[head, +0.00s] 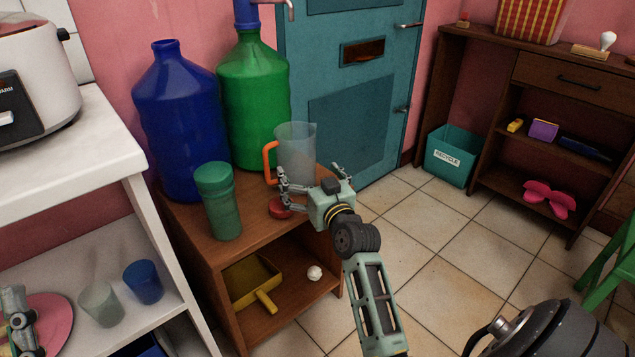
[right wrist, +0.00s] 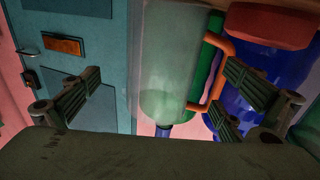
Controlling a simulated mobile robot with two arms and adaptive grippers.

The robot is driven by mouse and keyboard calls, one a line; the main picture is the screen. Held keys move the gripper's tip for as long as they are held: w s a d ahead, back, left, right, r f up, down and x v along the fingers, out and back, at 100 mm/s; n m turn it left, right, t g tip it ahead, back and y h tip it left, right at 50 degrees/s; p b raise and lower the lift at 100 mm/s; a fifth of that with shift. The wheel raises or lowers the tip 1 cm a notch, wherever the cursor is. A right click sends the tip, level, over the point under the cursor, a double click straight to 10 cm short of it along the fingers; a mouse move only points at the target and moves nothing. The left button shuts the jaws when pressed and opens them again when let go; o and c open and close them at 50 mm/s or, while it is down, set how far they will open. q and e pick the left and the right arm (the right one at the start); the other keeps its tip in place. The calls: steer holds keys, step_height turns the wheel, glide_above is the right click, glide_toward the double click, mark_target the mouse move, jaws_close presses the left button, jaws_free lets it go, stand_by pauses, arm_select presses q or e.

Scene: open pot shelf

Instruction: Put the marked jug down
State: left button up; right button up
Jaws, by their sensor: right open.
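The jug (head: 296,148) is translucent grey with an orange handle on its left side. It is upright over the back right of the brown cabinet's top (head: 255,215); whether its base touches is hidden behind my right gripper. My right gripper (head: 309,172) is open, with its fingers spread in front of the jug's lower part. In the right wrist view, which is upside down, the jug (right wrist: 172,70) shows between the spread fingers (right wrist: 165,95), with no finger clearly touching it. A pale green jointed part (head: 15,318) at the lower left looks like my left gripper; its jaws are unclear.
A red round thing (head: 280,208) lies just in front of the jug. A green tumbler (head: 217,205) stands at the front left of the cabinet. Large blue (head: 183,120) and green (head: 252,100) bottles stand behind. A teal door (head: 355,125) is at the back right.

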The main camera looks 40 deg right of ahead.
arm_select(q)
steer(key=w+f+g+y+p, duration=0.1)
steer(key=w+f+g, duration=0.3)
steer(key=f, duration=0.2)
steer(key=shift+d, duration=0.2)
arm_select(e)
steer(key=s+a+r+n+t+y, duration=0.1)
steer(key=s+a+r+y, duration=0.2)
steer(key=s+a, duration=0.3)
steer(key=s+a+r+n+t+y, duration=0.2)
steer(key=s+a+r, duration=0.4)
steer(key=a, duration=0.6)
steer(key=s+a+r+n+t+y, duration=0.1)
steer(key=s+a+r+n+y, duration=0.1)
steer(key=s+a+r+y, duration=0.2)
steer(key=s+a+y, duration=0.1)
steer(key=s+a, duration=0.2)
steer(key=a, duration=0.2)
steer(key=shift+s+a+r, duration=0.15)
steer(key=shift+a+r, duration=0.05)
steer(key=shift+a, duration=0.2)
